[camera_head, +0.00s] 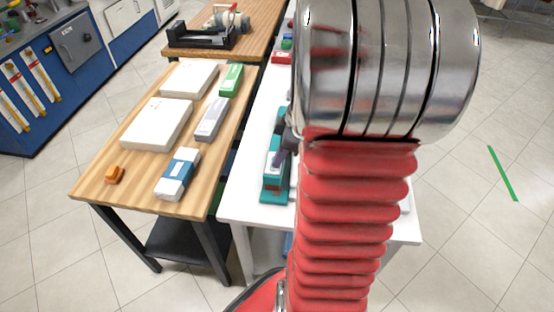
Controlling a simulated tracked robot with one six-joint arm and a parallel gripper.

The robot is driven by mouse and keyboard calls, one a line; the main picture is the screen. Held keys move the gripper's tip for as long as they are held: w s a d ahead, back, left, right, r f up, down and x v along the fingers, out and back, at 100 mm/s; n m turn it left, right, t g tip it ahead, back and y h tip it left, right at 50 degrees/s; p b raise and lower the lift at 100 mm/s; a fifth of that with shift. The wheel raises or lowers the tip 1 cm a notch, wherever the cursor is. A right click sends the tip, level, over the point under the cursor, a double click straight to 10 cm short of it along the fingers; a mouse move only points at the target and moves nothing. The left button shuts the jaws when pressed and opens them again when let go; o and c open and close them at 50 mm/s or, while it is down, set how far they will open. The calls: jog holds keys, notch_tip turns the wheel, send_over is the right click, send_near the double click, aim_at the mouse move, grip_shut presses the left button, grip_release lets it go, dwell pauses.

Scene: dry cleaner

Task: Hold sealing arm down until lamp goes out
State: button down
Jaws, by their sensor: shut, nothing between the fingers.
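A teal sealer (269,189) with a pale top stands on the white table, just left of my red arm. My own arm hides the right side of the sealer and much of the table.
The white table (236,205) adjoins a wooden table (134,182) holding white packages (158,123), a green box (231,79), a grey box (212,119), a blue-and-white pack (178,174) and an orange block (115,175). Tiled floor is open at right.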

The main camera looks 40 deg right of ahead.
jog(key=shift+s+a+f, duration=0.1)
jog(key=shift+s+f, duration=0.05)
jog(key=shift+s, duration=0.05)
notch_tip(320, 180, up, 4)
jog(key=shift+w, duration=0.15)
jog(key=s+a+v, duration=0.1)
jog(key=v, duration=0.9)
jog(key=shift+a, duration=0.15)
jog(key=s+a+m+t+h, duration=0.1)
jog(key=a+m, duration=0.3)
jog(key=a, duration=0.8)
jog(key=s+a+r+m+t, duration=0.1)
jog(key=a+m, duration=0.3)
jog(key=a, duration=0.9)
jog(key=shift+s+a+r+t+h, duration=0.2)
jog(key=shift+s+r+t+h, duration=0.1)
jog(key=shift+t+h, duration=0.1)
